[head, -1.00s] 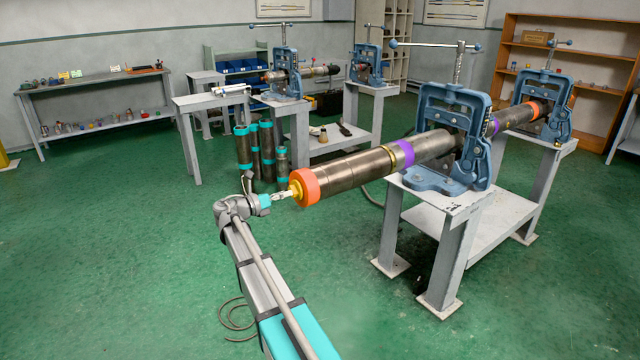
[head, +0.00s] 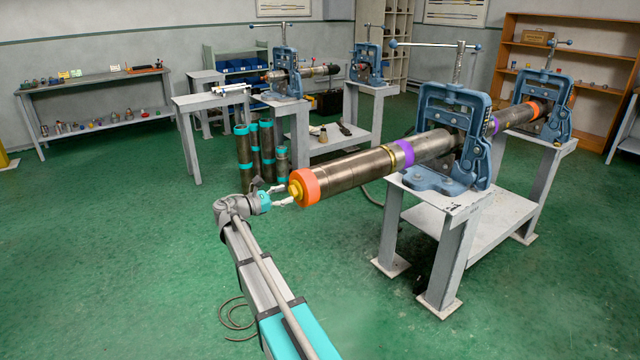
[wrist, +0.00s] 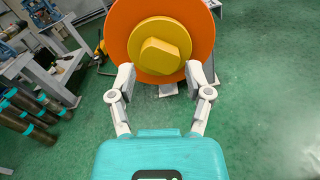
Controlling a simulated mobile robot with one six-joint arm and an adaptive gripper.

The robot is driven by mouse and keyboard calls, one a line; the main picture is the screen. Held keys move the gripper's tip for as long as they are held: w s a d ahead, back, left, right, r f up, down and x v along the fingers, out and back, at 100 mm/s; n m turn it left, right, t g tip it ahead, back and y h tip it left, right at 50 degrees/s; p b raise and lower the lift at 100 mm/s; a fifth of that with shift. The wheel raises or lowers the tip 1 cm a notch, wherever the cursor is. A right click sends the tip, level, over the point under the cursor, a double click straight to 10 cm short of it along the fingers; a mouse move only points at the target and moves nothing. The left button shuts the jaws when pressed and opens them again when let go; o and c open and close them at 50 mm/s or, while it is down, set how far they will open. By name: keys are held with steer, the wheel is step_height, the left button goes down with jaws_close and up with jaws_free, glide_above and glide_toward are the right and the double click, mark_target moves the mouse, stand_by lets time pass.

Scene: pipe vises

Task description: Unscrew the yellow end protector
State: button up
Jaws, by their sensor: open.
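The yellow end protector (head: 296,190) sits in the centre of an orange ring (head: 311,187) at the near left end of a long grey pipe (head: 350,170). In the wrist view the protector (wrist: 160,52) is a yellow disc with a raised block-shaped knob, and the orange ring (wrist: 120,30) surrounds it. My gripper (head: 283,195) is open and just short of the pipe end. In the wrist view its two fingers (wrist: 160,82) are spread apart, below and to either side of the knob, with nothing between them. I cannot tell whether any fingertip touches the protector.
A blue vise (head: 450,135) on a grey stand (head: 440,205) clamps the pipe, and a second blue vise (head: 545,100) stands behind it. Upright dark pipes with teal bands (head: 243,155) stand behind my gripper. The green floor around my arm is mostly clear.

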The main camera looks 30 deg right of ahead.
mark_target(297, 190)
steer(key=shift+m, duration=0.5)
steer(key=m, duration=0.4)
steer(key=shift+m, duration=0.3)
steer(key=m, duration=0.5)
steer(key=shift+m, duration=2.1)
steer(key=shift+m, duration=0.7)
steer(key=m, duration=0.5)
steer(key=shift+m, duration=0.4)
steer(key=shift+d, duration=0.2)
steer(key=shift+d, duration=0.9)
